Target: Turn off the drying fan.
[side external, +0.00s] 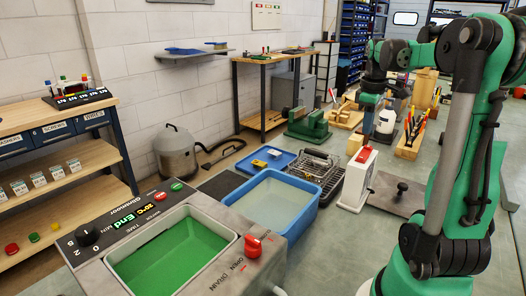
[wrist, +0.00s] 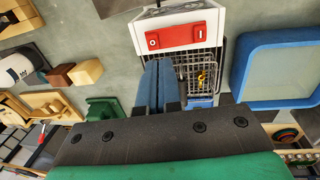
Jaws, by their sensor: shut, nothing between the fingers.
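The drying fan is a white box (side external: 357,180) standing on the floor-grey bench, with a red rocker switch (side external: 365,154) on top. In the wrist view the fan's white housing (wrist: 178,15) is at the top, and the rocker (wrist: 174,38) carries an O mark at its left end and an I mark at its right. I cannot tell which end is pressed down. My gripper (wrist: 158,65) has its blue fingers together and empty, appearing just below the rocker in the wrist view. In the side view my gripper (side external: 369,112) hangs above the fan, apart from it.
A wire basket (side external: 311,164) and a blue tub (side external: 315,199) stand left of the fan. The ultrasonic cleaner (side external: 101,268) is in front. A green vise (side external: 307,127) and a wooden tool block (side external: 410,145) are behind. A dark plate with a knob (side external: 401,195) lies to the right.

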